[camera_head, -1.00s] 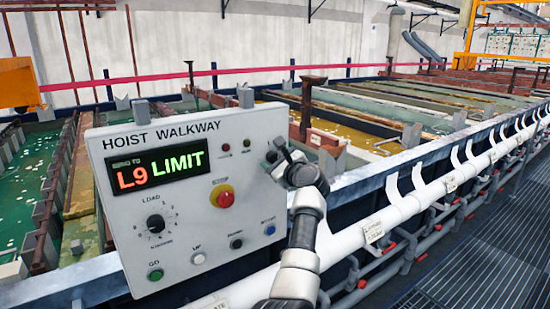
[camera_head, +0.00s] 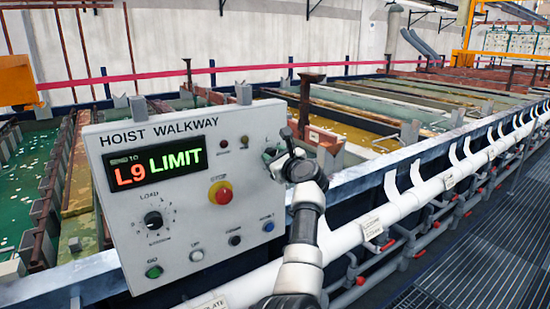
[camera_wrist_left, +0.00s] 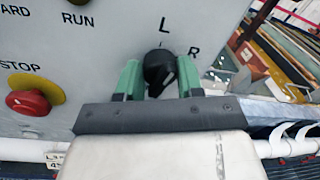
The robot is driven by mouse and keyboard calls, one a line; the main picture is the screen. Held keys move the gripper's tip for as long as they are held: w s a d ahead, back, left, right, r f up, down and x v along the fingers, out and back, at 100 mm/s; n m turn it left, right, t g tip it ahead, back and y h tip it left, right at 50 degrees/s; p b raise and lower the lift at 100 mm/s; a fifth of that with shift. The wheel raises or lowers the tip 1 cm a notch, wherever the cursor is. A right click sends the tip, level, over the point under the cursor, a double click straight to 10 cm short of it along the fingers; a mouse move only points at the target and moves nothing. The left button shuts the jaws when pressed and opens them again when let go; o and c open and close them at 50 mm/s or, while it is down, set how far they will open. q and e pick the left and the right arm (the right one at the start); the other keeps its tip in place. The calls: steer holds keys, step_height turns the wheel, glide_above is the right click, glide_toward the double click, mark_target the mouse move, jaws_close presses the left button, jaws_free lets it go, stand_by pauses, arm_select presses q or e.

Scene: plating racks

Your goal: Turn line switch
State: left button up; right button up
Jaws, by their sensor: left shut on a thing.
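The line switch is a black rotary knob (camera_wrist_left: 158,66) on the right side of the grey hoist walkway panel (camera_head: 232,135). In the left wrist view, the letters L and R are printed above it and to its right. My left gripper (camera_wrist_left: 159,82) has its green fingers on both sides of the knob and is shut on it. The knob's bar looks slanted, but its exact setting is unclear. In the head view my left gripper (camera_head: 280,160) is at the panel's right side and hides most of the switch. My right gripper is not in view.
The panel carries a lit display (camera_head: 156,163) reading "L9 LIMIT", a red stop button (camera_head: 220,192), a load dial (camera_head: 153,220) and several small buttons. A white pipe (camera_head: 410,204) runs along the tanks behind. A grating walkway (camera_head: 470,260) lies at right.

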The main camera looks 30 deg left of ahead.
arm_select(q)
steer(key=m, duration=0.4)
steer(key=shift+r+p, duration=0.1)
steer(key=shift+p, duration=0.25)
steer(key=shift+m+p, duration=0.75)
steer(key=shift+m, duration=1.55)
steer(key=shift+g, duration=0.4)
steer(key=o, duration=0.9)
steer(key=shift+w+a, duration=0.1)
